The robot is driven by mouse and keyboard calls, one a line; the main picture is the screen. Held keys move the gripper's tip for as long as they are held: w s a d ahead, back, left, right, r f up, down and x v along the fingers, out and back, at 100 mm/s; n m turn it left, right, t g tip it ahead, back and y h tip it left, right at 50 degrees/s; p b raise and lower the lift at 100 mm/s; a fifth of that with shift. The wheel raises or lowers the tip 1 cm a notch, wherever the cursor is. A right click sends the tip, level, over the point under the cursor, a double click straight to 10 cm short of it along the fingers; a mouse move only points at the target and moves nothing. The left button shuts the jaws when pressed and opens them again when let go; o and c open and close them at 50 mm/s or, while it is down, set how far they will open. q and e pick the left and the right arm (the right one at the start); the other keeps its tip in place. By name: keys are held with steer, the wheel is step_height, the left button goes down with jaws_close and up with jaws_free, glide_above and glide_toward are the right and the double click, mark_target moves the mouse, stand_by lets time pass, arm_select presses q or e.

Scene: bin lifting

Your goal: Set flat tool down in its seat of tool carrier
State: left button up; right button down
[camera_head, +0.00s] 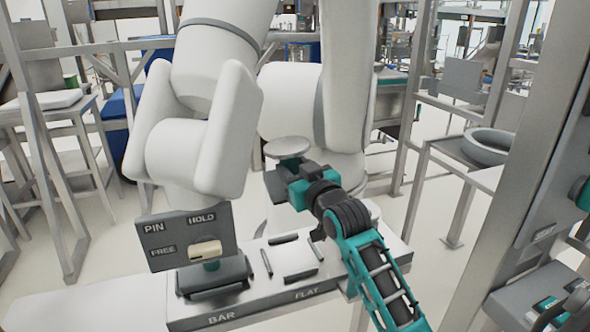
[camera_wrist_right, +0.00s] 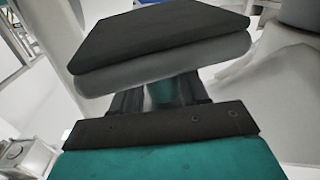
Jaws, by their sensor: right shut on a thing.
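The tool carrier (camera_head: 245,308) is a pale slab with seats marked BAR and FLAT. A dark tool base (camera_head: 213,277) sits at BAR. At FLAT, four dark rails (camera_head: 301,276) frame a bare seat. My right gripper (camera_head: 300,186), on a teal and black arm, is above and behind the FLAT seat, shut on the flat tool. The tool's beige disc (camera_head: 287,147) shows above the jaws. In the right wrist view, a grey slab with a dark face (camera_wrist_right: 165,62) fills the space beyond the fingers (camera_wrist_right: 160,98). My left gripper is not in view.
Large white arm links (camera_head: 200,150) hang over the carrier's left side. Metal frames (camera_head: 480,185) and a side bench with a grey bowl (camera_head: 488,146) stand at right.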

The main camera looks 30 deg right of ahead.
mark_target(295, 157)
steer(key=shift+r+p, duration=0.55)
steer(key=shift+r, duration=0.95)
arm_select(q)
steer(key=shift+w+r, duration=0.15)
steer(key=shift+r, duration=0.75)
